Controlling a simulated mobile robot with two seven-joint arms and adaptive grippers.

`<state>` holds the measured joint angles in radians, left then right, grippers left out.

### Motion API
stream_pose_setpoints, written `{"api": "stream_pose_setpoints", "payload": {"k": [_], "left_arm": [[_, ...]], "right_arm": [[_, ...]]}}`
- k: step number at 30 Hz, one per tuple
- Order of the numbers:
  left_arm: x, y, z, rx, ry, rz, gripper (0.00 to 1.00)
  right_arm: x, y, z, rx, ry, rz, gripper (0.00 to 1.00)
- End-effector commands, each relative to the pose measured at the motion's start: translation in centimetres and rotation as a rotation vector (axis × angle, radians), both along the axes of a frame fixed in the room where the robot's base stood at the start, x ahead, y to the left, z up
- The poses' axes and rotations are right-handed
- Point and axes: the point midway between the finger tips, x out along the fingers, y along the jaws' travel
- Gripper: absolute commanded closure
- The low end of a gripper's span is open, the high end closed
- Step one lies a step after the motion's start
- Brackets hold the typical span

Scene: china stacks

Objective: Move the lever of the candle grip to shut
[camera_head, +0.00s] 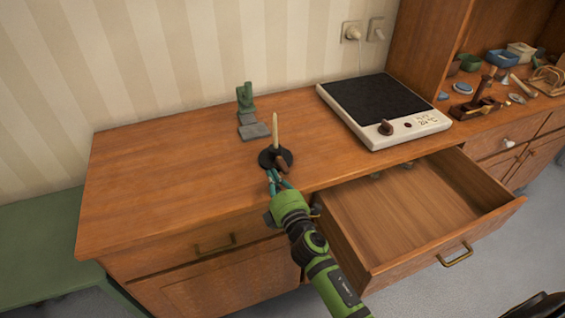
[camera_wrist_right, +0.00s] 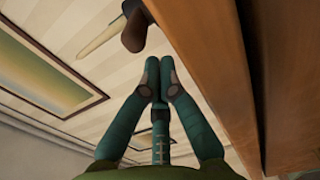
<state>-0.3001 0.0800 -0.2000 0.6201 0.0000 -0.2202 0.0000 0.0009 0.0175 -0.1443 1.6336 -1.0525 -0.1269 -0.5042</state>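The candle grip (camera_head: 268,158) stands on the wooden counter near its front edge. It has a dark round base, an upright pale candle (camera_head: 275,130) and a brown lever (camera_head: 282,164) on the side towards me. My right gripper (camera_head: 273,176) is at the counter's front edge, just in front of the candle grip. In the right wrist view my right gripper (camera_wrist_right: 159,66) has its fingertips together with nothing between them. The brown lever (camera_wrist_right: 135,25) and candle (camera_wrist_right: 103,36) show beyond the fingertips, apart from them. My left gripper is not in view.
A green stand (camera_head: 245,98) with grey blocks (camera_head: 255,131) is behind the candle grip. A hot plate (camera_head: 380,105) stands to the right. An open drawer (camera_head: 460,252) juts out below, beside my right arm. The counter's left part is clear.

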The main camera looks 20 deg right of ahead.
Motion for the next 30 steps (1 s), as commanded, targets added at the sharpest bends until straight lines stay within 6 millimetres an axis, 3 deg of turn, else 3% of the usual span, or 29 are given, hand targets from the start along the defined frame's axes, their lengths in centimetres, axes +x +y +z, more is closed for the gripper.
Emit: {"api": "stream_pose_setpoints", "payload": {"k": [30], "left_arm": [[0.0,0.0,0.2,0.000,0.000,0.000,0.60]], "right_arm": [[0.8,-2.1,0.0,-0.001,0.001,-0.001,1.00]]}}
